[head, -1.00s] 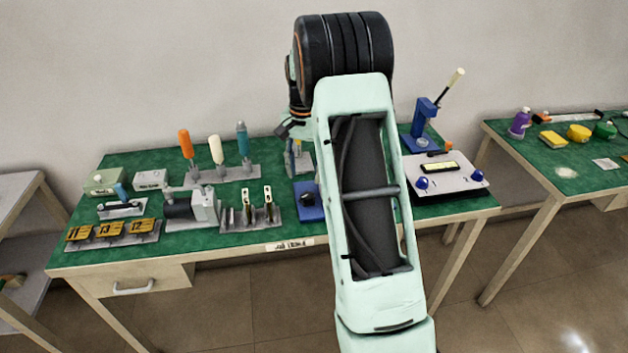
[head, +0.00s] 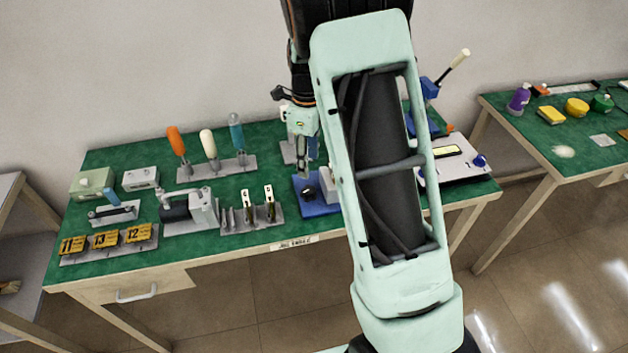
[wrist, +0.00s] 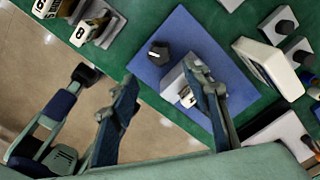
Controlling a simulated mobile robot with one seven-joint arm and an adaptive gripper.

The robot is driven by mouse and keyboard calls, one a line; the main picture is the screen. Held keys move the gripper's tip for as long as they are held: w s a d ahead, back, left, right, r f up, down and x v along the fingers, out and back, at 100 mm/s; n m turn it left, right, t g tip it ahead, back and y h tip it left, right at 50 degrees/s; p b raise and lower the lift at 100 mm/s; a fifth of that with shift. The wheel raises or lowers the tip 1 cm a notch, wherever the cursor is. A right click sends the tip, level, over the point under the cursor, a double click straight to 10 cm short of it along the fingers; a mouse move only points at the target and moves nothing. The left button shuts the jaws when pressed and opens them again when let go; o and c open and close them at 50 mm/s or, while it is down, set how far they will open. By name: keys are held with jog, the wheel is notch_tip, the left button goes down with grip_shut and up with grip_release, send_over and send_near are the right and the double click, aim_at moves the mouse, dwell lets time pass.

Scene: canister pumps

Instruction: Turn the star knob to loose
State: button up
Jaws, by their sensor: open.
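The star knob is a small black knob (head: 308,191) on a blue plate (head: 318,209) at the front middle of the green table. In the wrist view the black knob (wrist: 158,52) stands on the blue plate (wrist: 222,62), beside a pale grey block (wrist: 174,84) with a small label. My gripper (head: 303,170) is above the table just behind the knob and points down. In the wrist view my gripper (wrist: 160,75) is open with nothing between its fingers. The knob lies past the fingertips, apart from them. The right finger hides part of the grey block.
A stand with upright clips (head: 250,213) is left of the blue plate. Screwdriver-like handles (head: 208,143) stand farther back. A grey panel with blue knobs (head: 462,170) and a blue lever press (head: 430,88) are to the right. My arm covers the table between.

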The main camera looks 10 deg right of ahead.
aim_at(309, 190)
notch_tip(309, 190, down, 10)
jog(key=shift+f, duration=0.15)
jog(key=shift+c, duration=0.4)
jog(key=c, duration=1.1)
jog(key=shift+n, duration=0.3)
jog(key=n+b, duration=0.2)
jog(key=n, duration=0.4)
jog(key=n+b, duration=0.1)
jog(key=n, duration=0.3)
jog(key=shift+n+b, duration=0.55)
jog(key=shift+n, duration=1.05)
